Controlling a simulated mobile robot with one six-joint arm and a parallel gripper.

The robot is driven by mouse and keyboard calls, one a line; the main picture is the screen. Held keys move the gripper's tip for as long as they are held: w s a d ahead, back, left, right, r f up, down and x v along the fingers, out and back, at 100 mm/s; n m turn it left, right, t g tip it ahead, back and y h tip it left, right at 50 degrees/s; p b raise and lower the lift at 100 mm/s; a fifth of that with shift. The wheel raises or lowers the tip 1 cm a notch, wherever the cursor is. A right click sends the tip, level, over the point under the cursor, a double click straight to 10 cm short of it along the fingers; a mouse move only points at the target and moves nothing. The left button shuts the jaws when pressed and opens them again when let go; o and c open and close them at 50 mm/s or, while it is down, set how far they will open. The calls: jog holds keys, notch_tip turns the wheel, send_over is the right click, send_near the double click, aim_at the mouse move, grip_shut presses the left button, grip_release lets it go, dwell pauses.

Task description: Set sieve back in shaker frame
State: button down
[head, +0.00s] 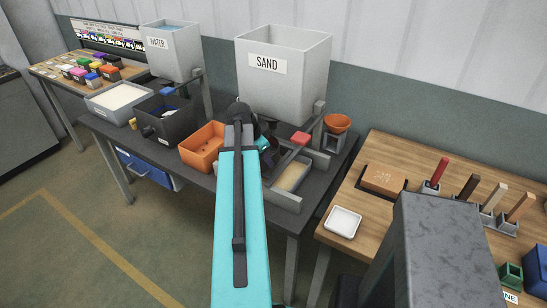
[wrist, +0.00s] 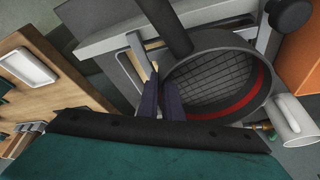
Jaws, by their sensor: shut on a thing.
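In the wrist view the sieve (wrist: 210,77) is a dark round pan with a mesh floor and a red band inside its wall. My gripper (wrist: 162,90) is shut at its left edge, on the sieve; the exact grip spot is partly hidden by the fingers. The grey shaker frame (wrist: 105,38) shows behind and left of the sieve. Whether the sieve touches the frame cannot be told. In the head view the frame (head: 284,200) stands on the dark bench with sand-coloured material in it. My arm covers most of the gripper and sieve there.
A SAND bin (head: 285,85) stands behind the frame. An orange tray (head: 202,147) is left of my arm, and an orange bowl (head: 337,123) is to the right. A white mug (wrist: 294,121) is close right of the sieve. A wooden table (head: 365,230) stands at right.

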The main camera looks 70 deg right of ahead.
aim_at(273, 158)
jog(key=d, duration=0.1)
jog(key=d+f+p, duration=0.1)
jog(key=d, duration=0.1)
jog(key=shift+s+f, duration=0.15)
jog(key=shift+s, duration=0.25)
jog(key=shift+s+d+f+p, duration=0.15)
jog(key=shift+d+f+p, duration=0.2)
jog(key=shift+f, duration=0.2)
jog(key=c, duration=1.9)
grip_release()
jog(key=shift+f, duration=0.15)
jog(key=shift+c, duration=0.2)
jog(key=shift+b+v, duration=1.2)
jog(key=shift+v, duration=0.75)
jog(key=b+v, duration=0.2)
jog(key=v, duration=0.8)
